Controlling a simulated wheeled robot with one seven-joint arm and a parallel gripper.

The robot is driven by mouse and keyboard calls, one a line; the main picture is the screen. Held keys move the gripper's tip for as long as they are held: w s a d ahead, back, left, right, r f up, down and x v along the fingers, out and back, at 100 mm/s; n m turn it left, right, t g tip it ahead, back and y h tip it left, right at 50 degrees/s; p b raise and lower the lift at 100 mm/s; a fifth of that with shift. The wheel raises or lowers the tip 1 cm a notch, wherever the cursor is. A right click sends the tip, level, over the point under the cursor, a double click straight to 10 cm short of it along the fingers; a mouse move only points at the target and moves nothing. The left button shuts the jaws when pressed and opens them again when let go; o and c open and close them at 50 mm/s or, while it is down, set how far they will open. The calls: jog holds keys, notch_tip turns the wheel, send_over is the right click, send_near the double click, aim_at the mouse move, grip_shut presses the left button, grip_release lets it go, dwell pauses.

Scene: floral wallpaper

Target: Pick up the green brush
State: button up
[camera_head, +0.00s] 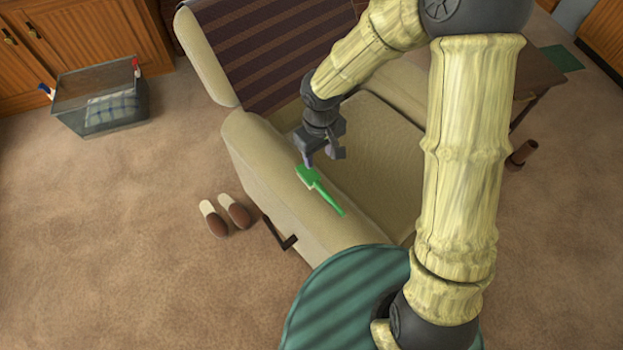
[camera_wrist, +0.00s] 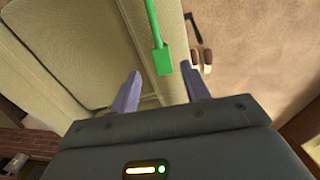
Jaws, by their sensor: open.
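The green brush (camera_head: 318,188) lies on the near armrest of a beige armchair, its broad head toward my gripper and its thin handle pointing down to the right. In the wrist view the brush (camera_wrist: 162,62) has its head just ahead of and between the fingertips, with the handle running up and away. My gripper (camera_head: 321,160) is above the armrest at the head end of the brush. In the wrist view my gripper (camera_wrist: 163,88) has its two purple fingers apart, with nothing held between them.
The armchair's armrest (camera_head: 275,165) borders the seat cushion (camera_head: 370,140). A pair of slippers (camera_head: 226,216) lies on the carpet to the left. A clear bin (camera_head: 100,100) with cloth stands near wooden cabinets (camera_head: 75,40). A wooden table (camera_head: 535,75) is at right.

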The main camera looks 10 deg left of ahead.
jog(key=b, duration=0.3)
send_over(320, 186)
jog(key=f, duration=1.1)
jog(key=shift+s+a+f, duration=0.1)
jog(key=shift+a, duration=0.15)
jog(key=shift+f, duration=0.5)
jog(key=shift+d+f+b, duration=0.15)
jog(key=shift+f+b, duration=0.15)
jog(key=shift+f, duration=1.05)
jog(key=shift+d+f+b, duration=0.15)
jog(key=shift+f+b, duration=0.1)
jog(key=shift+f, duration=1.05)
jog(key=shift+r, duration=0.1)
grip_shut()
